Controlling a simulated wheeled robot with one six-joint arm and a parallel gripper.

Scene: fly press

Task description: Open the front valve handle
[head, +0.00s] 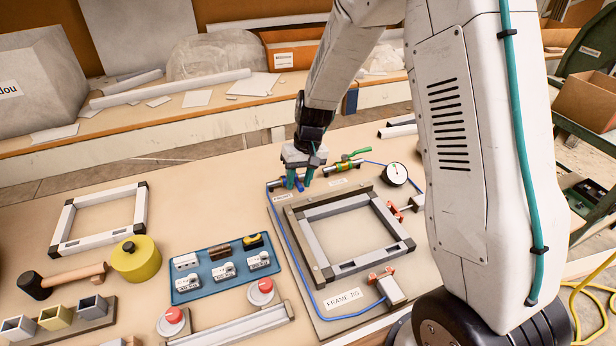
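My gripper (299,181) points down at the back left of the frame jig board, with teal fingers on either side of a small blue part, perhaps a valve handle. I cannot tell whether the fingers touch or grip it. The rest of this valve is hidden by the gripper. To its right, a brass valve (345,167) with a green handle (354,154) sits on the same line. The green handle is raised at an angle, and my gripper is apart from it.
A round gauge (395,174) stands right of the valves. Blue hose (300,262) runs around the jig board. A grey frame (327,267) with red clamps (381,275) lies in front. A blue tray (187,294) is at the left. Bare table lies left of the gripper.

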